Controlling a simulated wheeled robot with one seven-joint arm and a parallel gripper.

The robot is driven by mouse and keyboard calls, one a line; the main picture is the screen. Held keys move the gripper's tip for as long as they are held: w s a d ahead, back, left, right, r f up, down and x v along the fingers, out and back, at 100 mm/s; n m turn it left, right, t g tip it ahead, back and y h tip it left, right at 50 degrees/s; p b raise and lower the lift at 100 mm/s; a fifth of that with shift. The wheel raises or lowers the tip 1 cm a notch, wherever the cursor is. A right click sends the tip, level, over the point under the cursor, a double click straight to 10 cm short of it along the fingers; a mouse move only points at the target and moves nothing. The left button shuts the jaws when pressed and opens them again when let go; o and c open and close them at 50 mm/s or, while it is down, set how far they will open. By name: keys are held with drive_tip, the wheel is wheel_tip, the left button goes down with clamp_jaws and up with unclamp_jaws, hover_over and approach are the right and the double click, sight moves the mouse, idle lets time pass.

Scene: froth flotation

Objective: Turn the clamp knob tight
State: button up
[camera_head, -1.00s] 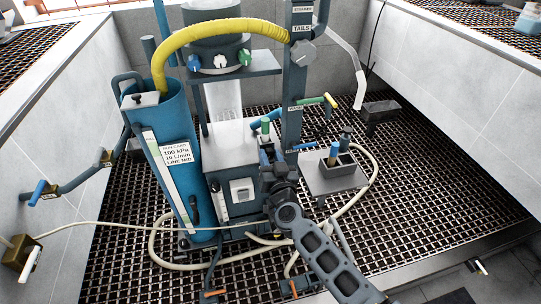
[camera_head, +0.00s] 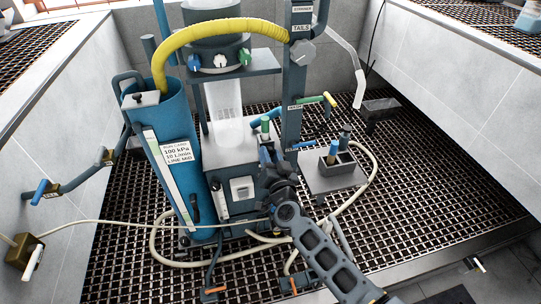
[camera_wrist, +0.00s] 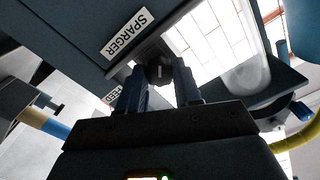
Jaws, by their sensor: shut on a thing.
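The clamp knob (camera_wrist: 158,70) is a small dark rounded piece between my fingertips in the wrist view, under the edge of a dark panel labelled SPARGER (camera_wrist: 126,35). My gripper (camera_wrist: 157,80) has its two dark blue fingers closed on the knob from both sides. In the head view my gripper (camera_head: 266,158) is at the right side of the grey box (camera_head: 231,150) below the glass column. My gripper and wrist hide the knob there, and how tight it is cannot be told.
A tall blue cylinder (camera_head: 187,150) stands left of the box, with a yellow hose (camera_head: 220,30) arching over to the post. Cream hoses (camera_head: 160,245) loop over the grating.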

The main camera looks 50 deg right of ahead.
drive_tip(key=o, duration=1)
drive_tip(key=shift+a, duration=0.1)
drive_tip(key=shift+o, duration=0.2)
drive_tip(key=shift+n, duration=0.3)
drive_tip(key=s+a+r+n+y+p, duration=0.1)
drive_tip(key=s+a+r+n+y, duration=0.1)
drive_tip(key=s+a, duration=0.3)
drive_tip(key=s+a+r+n+t+y+p, duration=0.1)
drive_tip(key=s+a+r+n+y, duration=0.1)
drive_tip(key=s, duration=1.1)
drive_tip(key=s+a+r+n+y+p, duration=0.1)
drive_tip(key=s+a+r+n, duration=0.3)
drive_tip(key=s+a, duration=0.4)
drive_tip(key=shift+s+n+t+y, duration=0.3)
drive_tip(key=shift+s+n+y, duration=0.1)
drive_tip(key=shift+s+n, duration=0.15)
drive_tip(key=shift+a+r, duration=0.1)
